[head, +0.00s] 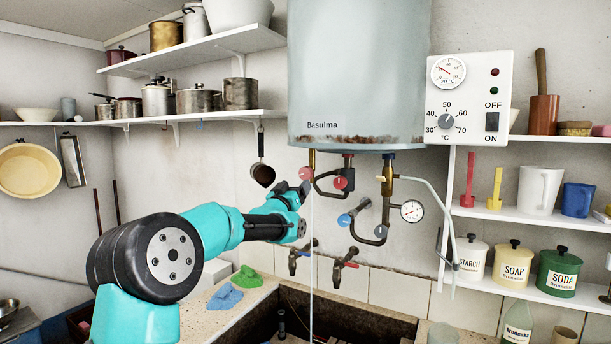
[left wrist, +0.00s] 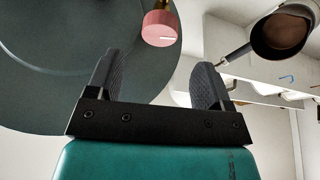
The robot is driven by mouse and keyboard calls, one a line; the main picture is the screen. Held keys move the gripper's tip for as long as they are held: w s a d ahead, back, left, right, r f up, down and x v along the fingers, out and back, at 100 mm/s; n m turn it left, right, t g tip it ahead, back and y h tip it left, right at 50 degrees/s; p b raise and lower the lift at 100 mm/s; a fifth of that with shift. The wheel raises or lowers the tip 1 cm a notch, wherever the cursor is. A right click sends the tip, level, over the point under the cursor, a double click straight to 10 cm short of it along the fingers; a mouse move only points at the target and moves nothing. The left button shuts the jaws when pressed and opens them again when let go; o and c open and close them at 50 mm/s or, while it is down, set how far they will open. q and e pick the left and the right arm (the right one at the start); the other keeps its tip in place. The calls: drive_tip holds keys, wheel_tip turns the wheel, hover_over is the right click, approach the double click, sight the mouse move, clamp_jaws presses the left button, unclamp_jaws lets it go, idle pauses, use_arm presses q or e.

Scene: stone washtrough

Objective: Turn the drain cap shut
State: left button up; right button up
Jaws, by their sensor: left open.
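The drain cap, a pinkish-red cap (head: 306,173), hangs under the left side of the boiler on a brass pipe. It also shows in the left wrist view (left wrist: 160,28), with a white mark, beyond the fingertips and roughly between them. A thin pale stream (head: 312,250) runs straight down from below the cap. My left gripper (head: 304,187) is just below the cap in the head view; its fingers look small and partly hidden there. In the left wrist view its two dark fingers (left wrist: 158,68) stand apart with nothing between them. My right gripper is not in view.
The grey boiler (head: 358,70) fills the upper middle. Close right of the cap are a red valve knob (head: 340,183), a blue-handled valve (head: 346,219) and a pressure gauge (head: 412,211). A dark ladle (head: 262,174) hangs left. The stone trough (head: 262,298) lies below.

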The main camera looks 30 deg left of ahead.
sight(304, 175)
use_arm(q)
drive_tip(key=shift+x, duration=4.2)
drive_tip(key=shift+c, duration=0.2)
drive_tip(key=c, duration=0.9)
